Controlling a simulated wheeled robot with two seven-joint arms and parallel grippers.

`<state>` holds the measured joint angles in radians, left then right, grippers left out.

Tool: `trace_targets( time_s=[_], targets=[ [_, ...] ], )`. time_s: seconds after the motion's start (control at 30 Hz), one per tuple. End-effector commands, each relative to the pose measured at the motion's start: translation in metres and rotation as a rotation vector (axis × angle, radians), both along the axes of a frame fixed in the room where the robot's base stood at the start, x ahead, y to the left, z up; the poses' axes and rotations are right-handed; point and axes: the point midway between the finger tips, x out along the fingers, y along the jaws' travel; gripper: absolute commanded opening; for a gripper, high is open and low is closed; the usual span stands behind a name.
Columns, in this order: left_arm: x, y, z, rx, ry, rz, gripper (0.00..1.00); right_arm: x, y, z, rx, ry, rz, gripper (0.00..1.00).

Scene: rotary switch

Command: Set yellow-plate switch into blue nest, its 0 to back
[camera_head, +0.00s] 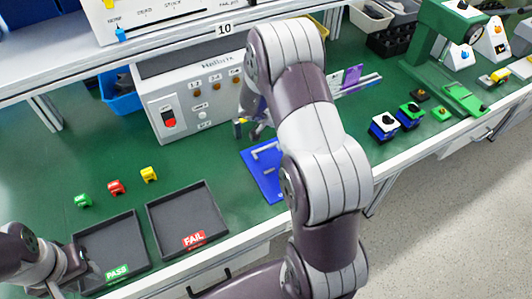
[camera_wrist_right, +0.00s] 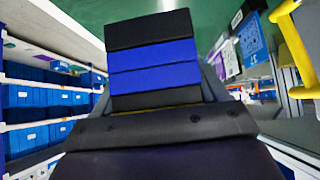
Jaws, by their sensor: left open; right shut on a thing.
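My right gripper (camera_head: 257,124) is above the bench beside the grey test box, partly hidden behind my right arm. It is shut on the yellow-plate switch (camera_head: 240,122), of which only a small yellow and dark part shows. In the right wrist view the switch is a block of black and blue layers (camera_wrist_right: 153,62), with a thin yellow strip near the gripper. Its 0 mark is not visible. The blue nest (camera_head: 259,177) lies flat below the gripper, with grey pieces on it, partly covered by my arm. My left gripper (camera_head: 76,264) is open and empty by the PASS tray.
The grey test box (camera_head: 190,98) stands behind the nest. The PASS tray (camera_head: 134,222) and FAIL tray (camera_head: 168,194) lie at the front left. Small green, red and yellow pieces (camera_head: 116,187) lie behind them. Blue and green switches (camera_head: 383,126) stand on the right.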

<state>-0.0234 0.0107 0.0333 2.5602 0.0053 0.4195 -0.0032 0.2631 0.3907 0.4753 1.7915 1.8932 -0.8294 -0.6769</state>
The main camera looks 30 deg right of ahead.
Motion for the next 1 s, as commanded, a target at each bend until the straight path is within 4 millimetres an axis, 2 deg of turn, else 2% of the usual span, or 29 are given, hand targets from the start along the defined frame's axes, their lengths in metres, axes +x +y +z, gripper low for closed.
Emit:
trace_targets(
  time_s=[0.03,0.1,0.2,0.3,0.43,0.6,0.93,0.97,1.0],
  targets=[
    [0.0,0.0,-0.002,0.0,0.0,0.0,0.43,0.009,0.015,-0.011,0.001,0.002,0.008,0.34],
    [0.0,0.0,-0.003,0.0,0.0,0.0,0.43,0.018,0.033,-0.023,0.0,0.002,0.006,0.34],
    [0.0,0.0,-0.003,0.0,0.0,0.0,0.43,0.029,0.052,-0.036,-0.001,0.002,0.004,0.34],
    [0.0,0.0,-0.003,0.0,0.0,0.0,0.43,0.035,0.063,-0.043,0.0,-0.001,0.001,0.34],
    [0.0,0.0,-0.005,0.0,0.0,0.0,0.43,0.037,0.067,-0.054,0.0,0.001,-0.001,0.34],
    [0.0,0.0,-0.008,0.0,0.0,0.0,0.43,0.036,0.067,-0.084,0.0,0.001,-0.002,0.34],
    [0.0,0.0,-0.008,0.0,0.0,0.0,0.43,0.036,0.066,-0.088,0.0,-0.001,-0.002,0.34],
    [0.0,0.0,-0.008,0.0,0.0,0.0,0.43,0.036,0.066,-0.088,0.0,-0.001,-0.002,0.76],
    [0.0,0.0,-0.008,0.0,0.0,0.0,0.43,0.036,0.066,-0.088,0.0,-0.001,-0.002,0.89]
  ],
)
